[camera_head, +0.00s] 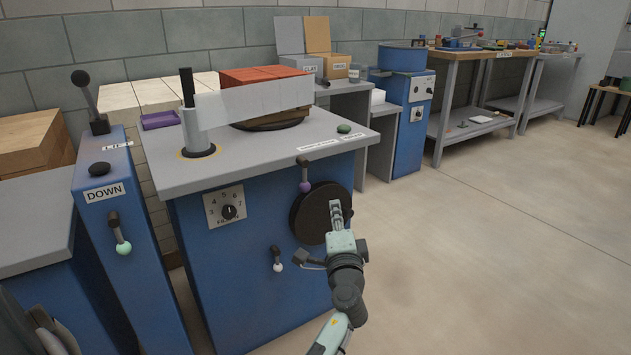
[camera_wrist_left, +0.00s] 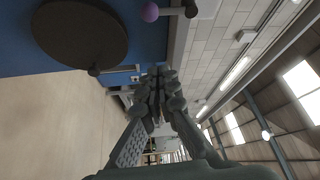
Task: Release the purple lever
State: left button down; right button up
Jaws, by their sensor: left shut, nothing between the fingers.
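The purple lever (camera_head: 305,176) is a dark handle with a purple knob, on the front of the blue machine just under its grey top. Its purple knob also shows at the top edge of the left wrist view (camera_wrist_left: 150,12). My left gripper (camera_head: 336,208) is shut and empty. In the head view it appears in front of the dark round wheel, below and to the right of the purple knob. In the left wrist view its fingers (camera_wrist_left: 157,90) are together, apart from the lever. My right gripper is not in view.
The dark wheel (camera_head: 305,215) sits close beside the lever. A white-knobbed lever (camera_head: 277,260) and a numbered dial (camera_head: 228,210) are further left on the blue machine (camera_head: 220,270). A column marked DOWN (camera_head: 104,192) stands at left. The floor at right (camera_head: 500,240) is clear.

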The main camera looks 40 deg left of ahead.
aim_at(304, 175)
pick_arm(q)
jog(key=shift+w+a, duration=0.3)
jog(key=shift+w, duration=0.05)
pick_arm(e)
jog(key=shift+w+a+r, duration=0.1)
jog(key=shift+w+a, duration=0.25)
pick_arm(q)
jog(key=shift+w, duration=0.1)
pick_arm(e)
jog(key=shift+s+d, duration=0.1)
pick_arm(q)
jog(key=w+a+p, duration=0.1)
jog(key=w+a, duration=0.3)
jog(key=a, duration=0.4)
jog(key=shift+w+a, duration=0.15)
jog(key=shift+w, duration=0.05)
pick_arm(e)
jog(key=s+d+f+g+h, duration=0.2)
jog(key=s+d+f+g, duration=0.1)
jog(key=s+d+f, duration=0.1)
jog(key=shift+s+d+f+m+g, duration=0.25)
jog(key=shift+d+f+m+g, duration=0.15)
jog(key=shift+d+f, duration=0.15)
pick_arm(q)
jog(key=shift+r, duration=0.1)
